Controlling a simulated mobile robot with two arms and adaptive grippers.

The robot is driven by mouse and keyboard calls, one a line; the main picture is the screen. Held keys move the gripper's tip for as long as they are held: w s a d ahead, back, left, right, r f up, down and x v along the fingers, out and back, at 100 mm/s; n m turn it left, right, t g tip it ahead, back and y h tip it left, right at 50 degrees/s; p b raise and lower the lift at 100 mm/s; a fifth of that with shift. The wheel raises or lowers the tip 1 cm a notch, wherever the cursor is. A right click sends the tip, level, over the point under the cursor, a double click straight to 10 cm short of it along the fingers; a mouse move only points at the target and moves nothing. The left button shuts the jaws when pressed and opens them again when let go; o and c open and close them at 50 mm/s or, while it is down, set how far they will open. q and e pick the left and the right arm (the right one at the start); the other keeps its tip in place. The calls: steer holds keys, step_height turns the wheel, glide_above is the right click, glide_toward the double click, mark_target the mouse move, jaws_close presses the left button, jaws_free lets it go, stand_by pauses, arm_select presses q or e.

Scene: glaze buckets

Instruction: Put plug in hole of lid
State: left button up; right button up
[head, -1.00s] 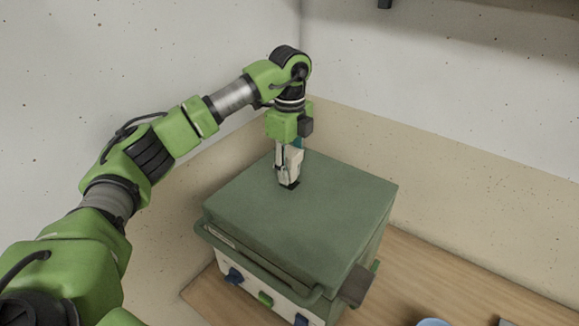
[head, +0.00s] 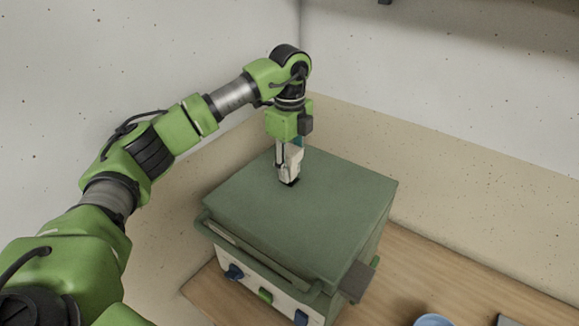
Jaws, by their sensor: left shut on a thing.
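The green lid (head: 330,213) lies flat and closed on top of a box-shaped kiln (head: 255,278). My left gripper (head: 290,181) points straight down at the far part of the lid, its fingertips at or just above the lid surface. It is shut on the plug, of which little or nothing can be told apart from the dark fingertips. The hole of the lid is not visible; the gripper may be covering it. I cannot tell whether the plug is in the hole. My right gripper is not in view.
The kiln stands on a wooden table (head: 415,285) in a corner between two walls. A handle bar runs along its front edge, with blue and green knobs below. A blue round container (head: 433,321) is cut off at the bottom edge. The table right of the kiln is mostly clear.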

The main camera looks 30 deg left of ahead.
mark_target(289, 149)
arm_select(q)
steer(key=shift+f, duration=0.15)
steer(key=shift+f+b, duration=0.45)
steer(key=shift+f, duration=0.2)
steer(key=o, duration=1.6)
steer(key=shift+s, duration=0.1)
steer(key=shift+r, duration=0.2)
steer(key=shift+r+p, duration=2.9)
steer(key=shift+r, duration=1.05)
steer(key=shift+f, duration=0.1)
